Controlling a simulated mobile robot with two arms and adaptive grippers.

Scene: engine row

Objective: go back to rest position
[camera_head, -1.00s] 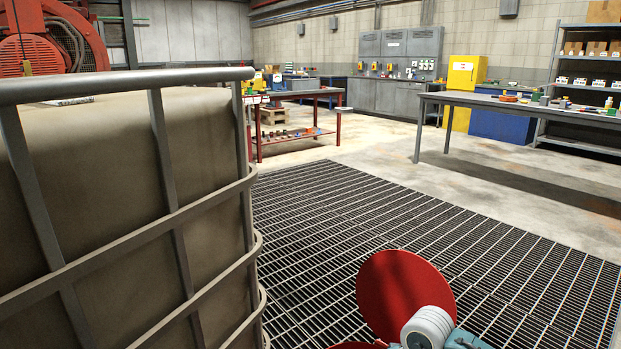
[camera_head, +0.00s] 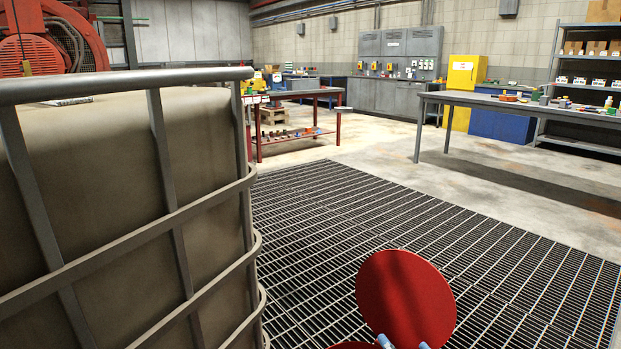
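Neither of my grippers can be made out in the head view, so I cannot see whether they are open or shut or hold anything. Only small pale-blue pieces show at the bottom edge, right of the middle, in front of a red round disc. They are too cut off to tell what they are. The task names no object.
A caged tan tank (camera_head: 110,200) fills the left foreground. Floor grating (camera_head: 420,240) lies clear ahead and right. A red-framed workbench (camera_head: 295,95), a grey table (camera_head: 500,105), a yellow cabinet (camera_head: 462,78) and a shelf rack (camera_head: 590,70) stand farther back.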

